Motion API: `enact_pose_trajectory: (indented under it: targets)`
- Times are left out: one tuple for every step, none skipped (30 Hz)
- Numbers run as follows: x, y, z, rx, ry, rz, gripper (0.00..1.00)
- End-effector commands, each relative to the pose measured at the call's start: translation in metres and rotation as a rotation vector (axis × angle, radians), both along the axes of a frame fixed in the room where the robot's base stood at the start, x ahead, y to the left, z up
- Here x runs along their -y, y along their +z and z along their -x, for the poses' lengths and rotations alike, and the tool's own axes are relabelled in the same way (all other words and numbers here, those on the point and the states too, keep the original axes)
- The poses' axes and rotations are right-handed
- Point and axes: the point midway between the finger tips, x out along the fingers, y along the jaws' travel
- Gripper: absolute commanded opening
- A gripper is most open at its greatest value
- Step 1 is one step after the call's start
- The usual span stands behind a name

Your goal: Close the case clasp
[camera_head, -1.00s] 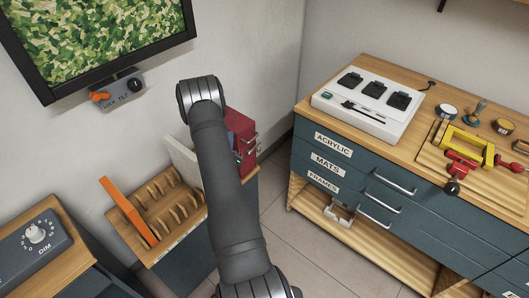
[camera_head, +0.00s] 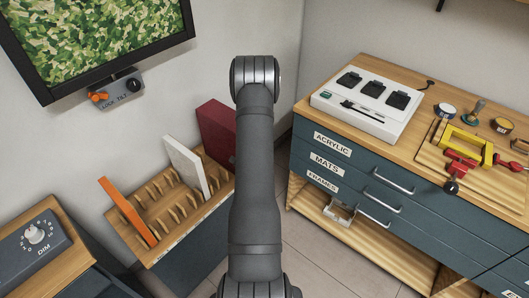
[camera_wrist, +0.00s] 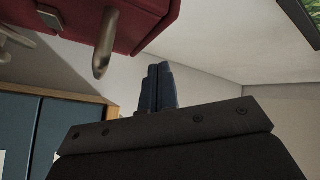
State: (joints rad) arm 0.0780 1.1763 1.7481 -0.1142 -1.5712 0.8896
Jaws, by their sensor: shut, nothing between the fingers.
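The red case (camera_head: 216,132) stands upright at the back end of the wooden rack in the head view. My arm hides its right side, where the clasps are. In the wrist view the case (camera_wrist: 135,18) fills the upper left, with a metal loop (camera_wrist: 103,45) hanging from its edge and a metal plate (camera_wrist: 50,17) farther left. I cannot tell from here whether the clasp is open. My gripper (camera_wrist: 158,70) has its dark fingers together and empty, below and right of the metal loop, apart from it. In the head view my arm hides the gripper.
The wooden rack (camera_head: 165,215) also holds a white panel (camera_head: 187,165) and an orange panel (camera_head: 127,210). A drawer bench (camera_head: 330,172) stands to the right. A monitor (camera_head: 95,40) hangs on the wall at left. Floor shows between rack and bench.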

Motion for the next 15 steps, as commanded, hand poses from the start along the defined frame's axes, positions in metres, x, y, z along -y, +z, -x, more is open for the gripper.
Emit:
enact_pose_trajectory:
  targets:
    - [0.008, -0.002, 0.0, -0.02, 0.02, -0.058, 0.0]
    - [0.011, -0.004, 0.0, -0.032, 0.035, -0.098, 0.0]
    - [0.015, -0.007, 0.001, -0.052, 0.054, -0.149, 0.0]
    - [0.019, -0.01, 0.001, -0.068, 0.068, -0.187, 0.0]
    - [0.023, -0.013, 0.002, -0.084, 0.082, -0.226, 0.0]
    - [0.028, -0.019, 0.003, -0.109, 0.099, -0.276, 0.0]
    - [0.031, -0.023, 0.004, -0.126, 0.111, -0.315, 0.0]
    - [0.035, -0.028, 0.005, -0.147, 0.123, -0.351, 0.0]
    - [0.04, -0.034, 0.008, -0.175, 0.137, -0.402, 0.0]
    - [0.043, -0.04, 0.009, -0.197, 0.147, -0.439, 0.0]
    - [0.048, -0.045, 0.011, -0.22, 0.154, -0.476, 0.0]
    - [0.052, -0.053, 0.014, -0.251, 0.165, -0.526, 0.0]
    - [0.056, -0.058, 0.017, -0.274, 0.172, -0.563, 0.0]
    - [0.06, -0.064, 0.019, -0.298, 0.18, -0.601, 0.0]
    - [0.065, -0.073, 0.023, -0.332, 0.185, -0.652, 0.0]
